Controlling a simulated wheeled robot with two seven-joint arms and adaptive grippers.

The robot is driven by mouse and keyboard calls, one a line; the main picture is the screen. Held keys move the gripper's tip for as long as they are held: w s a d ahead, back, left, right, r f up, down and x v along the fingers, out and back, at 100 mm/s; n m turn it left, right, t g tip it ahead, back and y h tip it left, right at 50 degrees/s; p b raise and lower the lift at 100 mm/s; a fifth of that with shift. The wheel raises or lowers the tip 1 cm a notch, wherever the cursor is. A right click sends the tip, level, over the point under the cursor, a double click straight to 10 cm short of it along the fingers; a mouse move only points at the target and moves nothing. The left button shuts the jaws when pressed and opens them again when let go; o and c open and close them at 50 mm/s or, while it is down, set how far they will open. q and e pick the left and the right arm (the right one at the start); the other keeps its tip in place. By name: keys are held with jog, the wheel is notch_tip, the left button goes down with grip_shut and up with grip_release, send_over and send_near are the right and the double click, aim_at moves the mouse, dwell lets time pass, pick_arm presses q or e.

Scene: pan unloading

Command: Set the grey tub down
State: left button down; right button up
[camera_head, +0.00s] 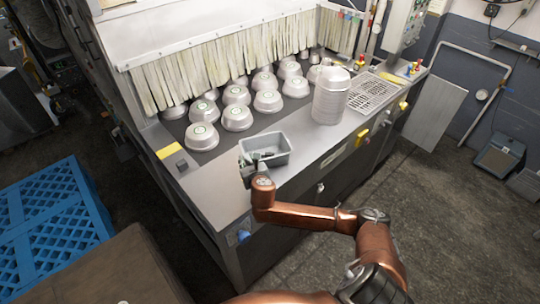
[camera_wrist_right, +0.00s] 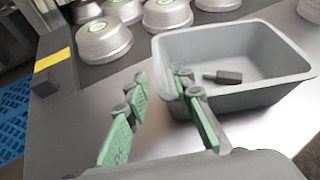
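The grey tub (camera_head: 268,146) stands upright on the steel counter's front part, in front of the rows of pans. My right gripper (camera_head: 248,166) is at the tub's left end. In the right wrist view its green-padded fingers (camera_wrist_right: 160,82) are spread apart, one left of the tub and the other overlapping its left wall. I cannot tell whether either finger touches the tub. My left gripper is not in view.
Several upturned metal pans (camera_head: 237,117) stand behind the tub before a strip curtain (camera_head: 220,62). A pan stack (camera_head: 331,97) stands to the right, beside a grate (camera_head: 373,91). The counter (camera_head: 212,190) is bare left of the tub. Blue pallets (camera_head: 50,225) are on the floor at left.

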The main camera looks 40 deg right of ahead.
jog(key=b+x, duration=0.1)
jog(key=x, duration=0.6)
jog(key=shift+w+d+f, duration=0.1)
jog(key=shift+w+f, duration=0.1)
jog(key=shift+f, duration=0.05)
grip_shut()
dwell(0.4)
